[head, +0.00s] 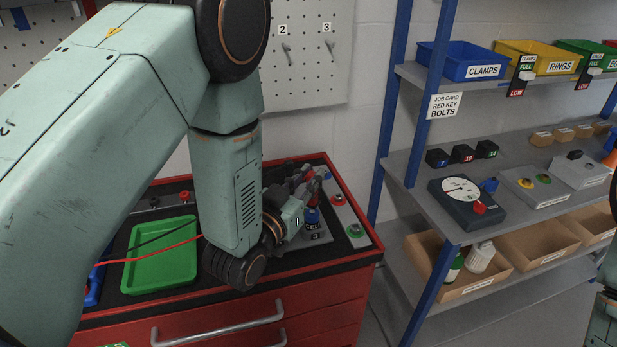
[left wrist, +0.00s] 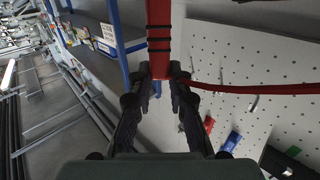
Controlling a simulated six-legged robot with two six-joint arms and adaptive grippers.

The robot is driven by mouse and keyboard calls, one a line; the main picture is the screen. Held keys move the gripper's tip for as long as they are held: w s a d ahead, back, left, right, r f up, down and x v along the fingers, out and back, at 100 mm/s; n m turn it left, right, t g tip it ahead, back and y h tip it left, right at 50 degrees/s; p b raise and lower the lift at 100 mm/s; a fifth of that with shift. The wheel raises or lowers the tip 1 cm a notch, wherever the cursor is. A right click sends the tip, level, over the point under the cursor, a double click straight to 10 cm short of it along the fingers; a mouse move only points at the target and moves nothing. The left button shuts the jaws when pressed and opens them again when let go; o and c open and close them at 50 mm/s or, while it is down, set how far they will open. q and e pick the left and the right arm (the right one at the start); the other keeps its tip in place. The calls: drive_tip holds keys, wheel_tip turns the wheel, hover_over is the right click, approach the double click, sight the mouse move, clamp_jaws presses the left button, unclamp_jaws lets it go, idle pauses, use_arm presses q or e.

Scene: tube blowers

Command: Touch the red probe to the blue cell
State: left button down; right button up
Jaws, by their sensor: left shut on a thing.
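My left gripper (head: 314,180) is over the back right of the red tool cabinet, shut on the red probe. In the left wrist view the red probe (left wrist: 159,40) runs up from between the fingers (left wrist: 160,88), with a red lead to the right. In the head view only a little red of the probe shows among the fingers, and its tip is hard to make out. The blue cell (head: 312,216) stands on a grey plate marked 3, just below the gripper and partly hidden by it. I cannot tell whether probe and cell touch.
A green tray (head: 160,262) lies on the cabinet's black top, with red and black leads crossing it. Red (head: 338,199) and green (head: 354,231) round parts sit right of the blue cell. A shelf rack (head: 470,210) with bins and devices stands at right. A pegboard (head: 310,50) is behind.

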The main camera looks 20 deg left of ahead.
drive_tip(key=shift+f, duration=0.25)
idle(1.8)
drive_tip(key=shift+r, duration=0.1)
drive_tip(key=shift+r+p, duration=1.9)
drive_tip(key=shift+r, duration=0.15)
drive_tip(key=shift+f, duration=0.1)
